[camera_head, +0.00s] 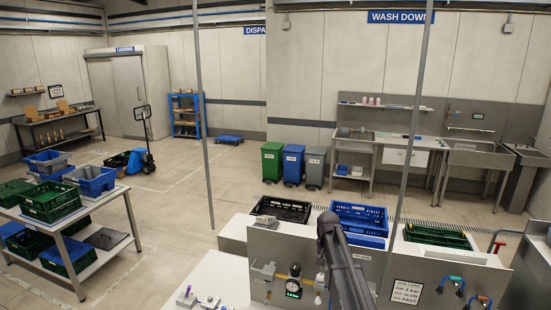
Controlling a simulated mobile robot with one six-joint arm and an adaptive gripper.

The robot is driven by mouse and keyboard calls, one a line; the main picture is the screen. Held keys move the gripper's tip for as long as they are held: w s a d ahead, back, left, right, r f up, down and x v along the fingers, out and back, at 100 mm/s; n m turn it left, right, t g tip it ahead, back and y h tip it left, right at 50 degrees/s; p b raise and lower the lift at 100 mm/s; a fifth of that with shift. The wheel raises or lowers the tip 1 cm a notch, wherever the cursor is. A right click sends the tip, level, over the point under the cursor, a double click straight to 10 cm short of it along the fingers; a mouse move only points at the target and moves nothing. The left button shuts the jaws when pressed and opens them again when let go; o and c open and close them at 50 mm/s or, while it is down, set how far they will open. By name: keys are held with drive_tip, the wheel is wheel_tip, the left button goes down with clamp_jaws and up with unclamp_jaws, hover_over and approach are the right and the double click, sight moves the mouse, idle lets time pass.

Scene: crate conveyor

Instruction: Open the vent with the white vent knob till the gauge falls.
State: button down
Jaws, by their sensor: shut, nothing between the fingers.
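A small gauge (294,271) with a dark body sits on the grey front panel (350,252) of the conveyor, with a lit green readout below it. Its reading is too small to tell. My dark arm rises from the bottom edge and bends over in front of the panel. My gripper (323,258) is at its far end, small and partly hidden, close above the white knob. It is shut and empty; I cannot tell whether it touches the knob.
A brass-coloured fitting (264,272) is left of the gauge. Black (281,209), blue (359,217) and green (437,237) crates stand behind the panel. A white sign (407,292) and coloured-handled fittings (453,284) are at right.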

sight(319, 277)
drive_tip(key=shift+f, duration=0.15)
wheel_tip(319, 277, down, 7)
drive_tip(key=b, duration=0.7)
idle(0.3)
drive_tip(key=shift+w+a, duration=0.1)
drive_tip(key=shift+w, duration=0.2)
idle(1.1)
drive_tip(key=shift+w+a, duration=0.1)
drive_tip(key=shift+a, duration=0.55)
drive_tip(key=shift+w+a, duration=0.2)
drive_tip(key=shift+a, duration=0.1)
idle(0.8)
drive_tip(key=shift+s+a, duration=0.25)
drive_tip(key=shift+s, duration=0.05)
drive_tip(key=shift+r, duration=0.2)
